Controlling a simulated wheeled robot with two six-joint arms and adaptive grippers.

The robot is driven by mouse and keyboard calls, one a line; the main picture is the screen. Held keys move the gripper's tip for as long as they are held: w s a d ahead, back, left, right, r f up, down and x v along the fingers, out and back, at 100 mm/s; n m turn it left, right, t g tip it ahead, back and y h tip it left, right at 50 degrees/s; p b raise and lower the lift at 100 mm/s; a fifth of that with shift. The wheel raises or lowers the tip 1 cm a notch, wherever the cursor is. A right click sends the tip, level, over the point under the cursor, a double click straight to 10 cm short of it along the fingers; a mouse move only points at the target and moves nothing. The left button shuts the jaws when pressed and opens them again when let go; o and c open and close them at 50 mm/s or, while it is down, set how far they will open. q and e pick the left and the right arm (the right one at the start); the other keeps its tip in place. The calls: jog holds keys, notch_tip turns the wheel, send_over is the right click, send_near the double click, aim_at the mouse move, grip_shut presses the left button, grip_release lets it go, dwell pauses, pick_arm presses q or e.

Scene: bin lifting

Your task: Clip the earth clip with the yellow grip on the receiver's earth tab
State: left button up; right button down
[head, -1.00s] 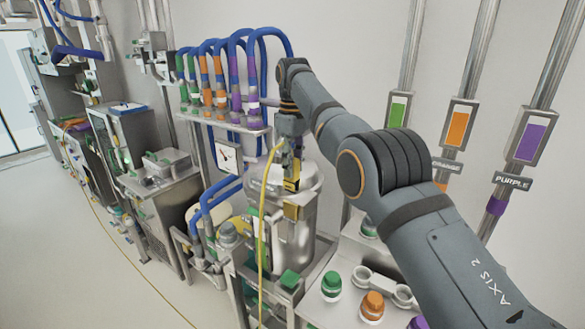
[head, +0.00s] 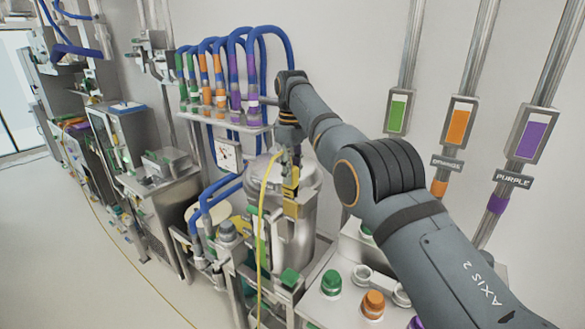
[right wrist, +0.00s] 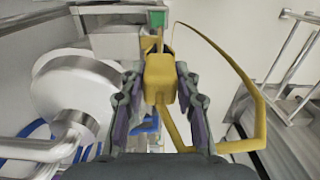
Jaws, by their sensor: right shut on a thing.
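The earth clip with its yellow grip (head: 290,186) is held in my right gripper (head: 290,160) beside the silver receiver vessel (head: 302,238). In the right wrist view the yellow grip (right wrist: 160,78) sits between the two fingers of my right gripper (right wrist: 158,92), which are shut on it. A brass-coloured piece (head: 292,210), which may be the earth tab, is just below the clip on the receiver's front. I cannot tell whether the clip's jaws touch it or are around it. My left gripper is not in view.
A yellow cable (head: 262,215) hangs from the clip down past the receiver's left side. A bench with green (head: 331,283) and orange (head: 373,304) caps stands to the right. Blue hoses (head: 215,195) crowd the left. Open floor lies farther left.

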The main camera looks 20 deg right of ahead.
aim_at(292, 186)
jog(key=shift+f, duration=0.25)
jog(key=shift+w+f+b, duration=0.1)
jog(key=shift+f+b, duration=0.9)
jog(key=shift+b, duration=0.15)
jog(key=shift+f, duration=0.15)
jog(key=shift+f+b, duration=0.4)
jog(key=shift+b, duration=0.15)
jog(key=shift+f+b, duration=0.45)
jog(key=shift+f, duration=0.05)
jog(key=shift+f, duration=0.1)
dwell(0.3)
